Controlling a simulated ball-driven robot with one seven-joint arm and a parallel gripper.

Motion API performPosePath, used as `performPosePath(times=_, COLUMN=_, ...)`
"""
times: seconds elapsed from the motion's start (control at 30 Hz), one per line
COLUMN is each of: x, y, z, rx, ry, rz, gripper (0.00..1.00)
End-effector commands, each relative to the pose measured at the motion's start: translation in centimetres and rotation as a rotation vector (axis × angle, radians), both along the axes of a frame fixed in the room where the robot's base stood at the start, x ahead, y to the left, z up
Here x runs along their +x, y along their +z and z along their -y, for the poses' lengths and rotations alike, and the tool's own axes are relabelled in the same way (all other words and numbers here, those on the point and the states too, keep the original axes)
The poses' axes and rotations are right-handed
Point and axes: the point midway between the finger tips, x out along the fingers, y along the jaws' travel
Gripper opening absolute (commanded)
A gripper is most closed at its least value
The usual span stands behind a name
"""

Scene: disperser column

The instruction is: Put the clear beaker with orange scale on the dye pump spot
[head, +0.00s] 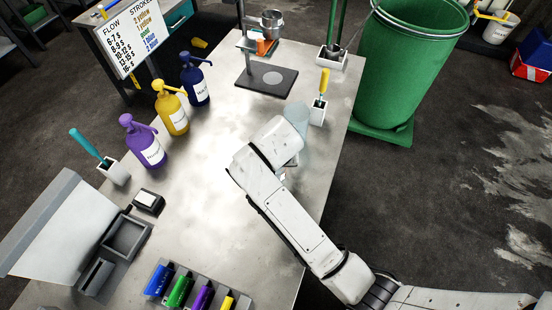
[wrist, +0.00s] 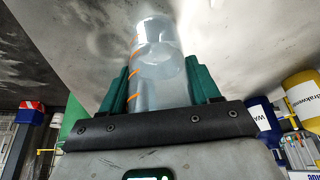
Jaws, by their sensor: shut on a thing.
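The clear beaker with orange scale (wrist: 158,62) is held between the green fingers of my gripper (wrist: 158,75) in the wrist view, its orange marks along the left side. In the head view the beaker (head: 299,113) shows as a pale see-through shape just beyond my wrist, near the table's right edge. My arm hides part of it and the fingers there; I cannot tell whether it touches the table. Pump bottles stand at the table's left: purple (head: 143,143), yellow (head: 171,108) and navy (head: 195,79). No marked dye pump spot can be made out.
A stand with a dark base plate (head: 265,80) is at the far end. A white holder with a yellow-handled tool (head: 318,112) is close right of the beaker. A green bin (head: 405,65) stands beyond the table. Bare tabletop (head: 220,130) lies between beaker and bottles.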

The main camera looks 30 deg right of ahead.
Motion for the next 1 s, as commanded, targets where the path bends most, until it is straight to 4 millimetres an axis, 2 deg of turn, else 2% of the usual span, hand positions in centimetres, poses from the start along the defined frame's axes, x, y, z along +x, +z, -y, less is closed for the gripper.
performPosePath(times=0.1, x=0.0, y=-0.3, z=0.0, rx=0.000, ry=0.000, rz=0.000, gripper=0.27)
performPosePath(times=0.13, x=0.0, y=-0.3, z=0.0, rx=0.000, ry=0.000, rz=0.000, gripper=0.62)
performPosePath(times=0.4, x=0.0, y=-0.2, z=0.0, rx=0.000, ry=0.000, rz=0.000, gripper=0.87)
performPosePath(times=0.73, x=-0.1, y=0.4, z=-0.1, rx=0.000, ry=0.000, rz=0.001, gripper=0.87)
performPosePath(times=0.87, x=-0.6, y=2.0, z=-0.5, rx=0.000, ry=0.002, rz=0.004, gripper=0.87)
performPosePath(times=1.0, x=-1.5, y=4.7, z=-1.1, rx=0.001, ry=0.002, rz=0.004, gripper=0.87)
